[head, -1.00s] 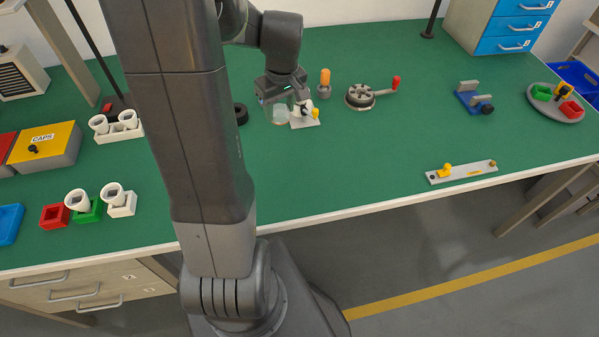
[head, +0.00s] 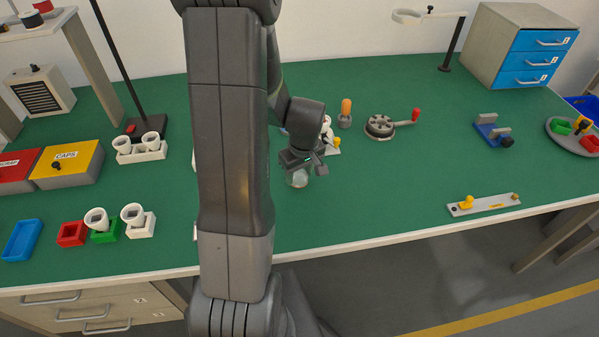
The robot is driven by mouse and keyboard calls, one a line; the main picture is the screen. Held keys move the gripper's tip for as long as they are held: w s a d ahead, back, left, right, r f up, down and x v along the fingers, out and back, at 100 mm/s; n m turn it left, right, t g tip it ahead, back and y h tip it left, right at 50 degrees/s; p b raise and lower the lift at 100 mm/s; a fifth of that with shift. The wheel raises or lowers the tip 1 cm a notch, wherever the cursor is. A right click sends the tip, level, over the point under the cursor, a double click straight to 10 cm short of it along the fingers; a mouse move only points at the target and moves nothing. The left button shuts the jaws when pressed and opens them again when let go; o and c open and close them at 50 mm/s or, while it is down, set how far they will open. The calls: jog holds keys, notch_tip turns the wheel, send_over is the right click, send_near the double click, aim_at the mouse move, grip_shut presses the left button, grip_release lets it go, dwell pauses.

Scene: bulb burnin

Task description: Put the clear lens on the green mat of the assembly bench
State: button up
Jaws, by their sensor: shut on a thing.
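The clear lens (head: 299,181) is a small see-through dome just below my gripper (head: 300,168). My gripper points down and is shut on the lens. My own arm hides part of the bench to the left of it. The green mat (head: 370,185) covers most of the assembly bench top, and the lens is over its bare middle part. I cannot tell whether the lens touches the mat.
A white fixture with a yellow part (head: 335,147) stands behind my gripper, partly hidden. An orange-handled tool (head: 346,113) and a grey wheel with a red-knobbed crank (head: 380,127) stand behind. A grey bar with a yellow clamp (head: 485,205) lies right. The mat between is clear.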

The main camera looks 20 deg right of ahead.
aim_at(303, 178)
jog(key=shift+f, duration=0.15)
jog(key=o, duration=0.9)
jog(key=r, duration=0.4)
jog(key=s+r, duration=0.1)
jog(key=r, duration=0.7)
jog(key=shift+s+d, duration=0.1)
jog(key=shift+s, duration=0.3)
